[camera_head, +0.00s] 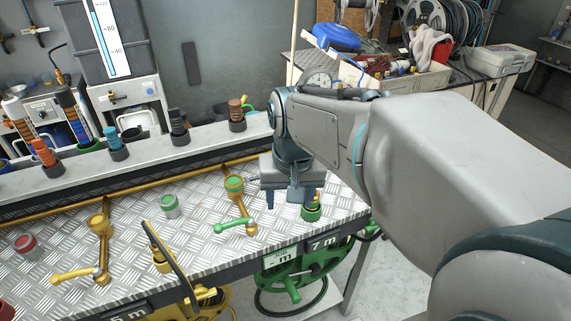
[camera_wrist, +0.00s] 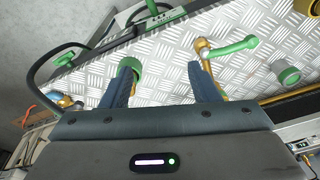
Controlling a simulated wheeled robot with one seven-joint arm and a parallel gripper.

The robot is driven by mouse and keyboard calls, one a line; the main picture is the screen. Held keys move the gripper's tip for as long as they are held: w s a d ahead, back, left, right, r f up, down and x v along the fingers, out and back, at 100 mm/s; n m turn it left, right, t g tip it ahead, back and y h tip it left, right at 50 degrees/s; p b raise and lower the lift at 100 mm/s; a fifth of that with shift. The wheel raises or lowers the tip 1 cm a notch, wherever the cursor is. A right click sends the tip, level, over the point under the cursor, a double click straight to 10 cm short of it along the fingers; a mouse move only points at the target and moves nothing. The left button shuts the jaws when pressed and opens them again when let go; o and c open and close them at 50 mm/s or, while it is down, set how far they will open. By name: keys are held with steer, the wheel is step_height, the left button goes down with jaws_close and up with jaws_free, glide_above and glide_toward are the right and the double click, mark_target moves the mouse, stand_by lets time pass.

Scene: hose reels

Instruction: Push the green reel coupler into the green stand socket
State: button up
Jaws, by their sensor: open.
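The green reel coupler (camera_head: 312,210), a short green ring with a brass end, sits at the right end of the bench plate, above the green hose reel (camera_head: 290,268). My gripper (camera_head: 291,203) is open, with fingers pointing down. Its right finger is over the coupler in the head view. In the wrist view the coupler (camera_wrist: 131,67) shows at the left fingertip, partly covered, not centred between the fingers (camera_wrist: 163,68). I cannot tell if they touch. A brass socket with a green top (camera_head: 234,184), seemingly the green stand socket, stands left of my gripper on a brass pipe.
A green valve handle (camera_head: 232,227) sticks out below the socket. A grey cap with green top (camera_head: 170,205) and an upright yellow-black lever (camera_head: 170,260) stand further left. A grey ledge with coloured couplers (camera_head: 178,130) runs behind. Bare plate lies between the socket and cap.

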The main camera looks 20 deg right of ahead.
steer(key=w+d+r+m, duration=0.1)
steer(key=w+d, duration=0.1)
steer(key=d, duration=0.1)
steer(key=w+d+r+m+g, duration=0.1)
steer(key=w+d+m, duration=0.1)
steer(key=d, duration=0.1)
steer(key=w+d+r+m, duration=0.2)
steer(key=d, duration=0.1)
steer(key=shift+g+p, duration=0.3)
steer(key=shift+g, duration=0.1)
steer(key=shift+w+f, duration=0.1)
steer(key=shift+f, duration=0.25)
step_height(320, 180, down, 13)
steer(key=shift+w+r, duration=0.1)
steer(key=shift+w, duration=0.05)
steer(key=c, duration=1.1)
